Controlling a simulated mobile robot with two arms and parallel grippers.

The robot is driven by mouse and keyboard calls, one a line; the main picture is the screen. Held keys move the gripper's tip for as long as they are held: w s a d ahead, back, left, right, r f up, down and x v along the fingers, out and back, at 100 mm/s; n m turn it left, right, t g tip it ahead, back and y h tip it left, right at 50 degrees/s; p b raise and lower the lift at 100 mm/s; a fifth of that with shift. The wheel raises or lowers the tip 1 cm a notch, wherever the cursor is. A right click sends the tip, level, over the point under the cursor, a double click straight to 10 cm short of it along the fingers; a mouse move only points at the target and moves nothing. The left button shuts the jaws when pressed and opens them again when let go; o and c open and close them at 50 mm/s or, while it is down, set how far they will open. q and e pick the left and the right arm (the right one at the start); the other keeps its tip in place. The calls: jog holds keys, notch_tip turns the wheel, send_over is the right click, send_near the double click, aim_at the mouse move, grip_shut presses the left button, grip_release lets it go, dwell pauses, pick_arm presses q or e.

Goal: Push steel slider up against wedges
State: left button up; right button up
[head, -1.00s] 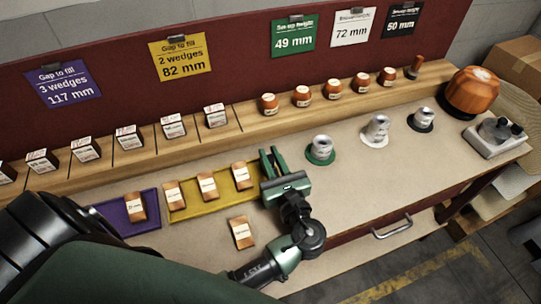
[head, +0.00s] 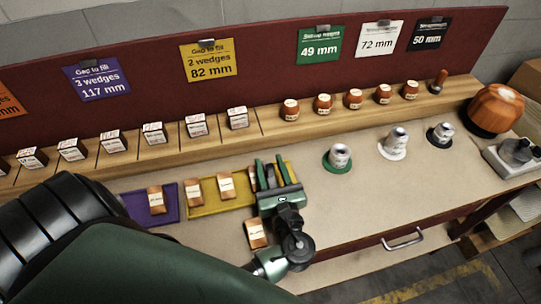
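The yellow tray (head: 215,207) lies on the bench and holds several light-brown wedges, including one at its left (head: 194,192) and one in its middle (head: 226,185). A third wedge (head: 252,178) is partly hidden behind my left gripper's near finger side. My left gripper (head: 270,170) is over the tray's right end, its two green fingers pointing away toward the back, parted. I cannot make out a steel slider; it may be hidden at the fingers. My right gripper is not in view.
A purple tray (head: 165,215) with one wedge is to the left. A loose wedge (head: 255,233) lies in front of the yellow tray. A green-based weight (head: 338,160) stands to the right. Boxed blocks and orange knobs line the wooden back ledge.

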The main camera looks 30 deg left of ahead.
pick_arm(q)
jog(key=b+v, duration=0.1)
jog(key=v, duration=0.7)
jog(key=shift+a, duration=0.1)
